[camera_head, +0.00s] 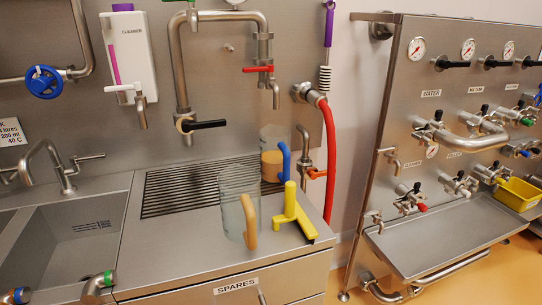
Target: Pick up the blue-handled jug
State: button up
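The blue-handled jug (271,140) is a clear jug standing upright at the back right of the steel worktop, by the right end of the slatted drain grate. Its blue handle (285,163) is on its right side, and something tan fills or shows through its lower part. My gripper is not in view.
A yellow tool (292,212) stands right of the orange-handled jug, in front of the blue-handled jug. A red hose (329,160) and small tap (304,150) are close on the right. A pipe with a black lever (205,125) hangs above left. Front-left worktop (165,245) is clear.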

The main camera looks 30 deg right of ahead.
aim_at(276, 140)
jog(key=z, duration=0.75)
jog(key=i+l+u, duration=0.1)
jog(key=l+u, duration=0.2)
jog(key=u, duration=0.15)
jog(key=l+u, duration=0.35)
jog(key=u, duration=0.15)
jog(key=l+u, duration=0.25)
jog(key=l, duration=0.8)
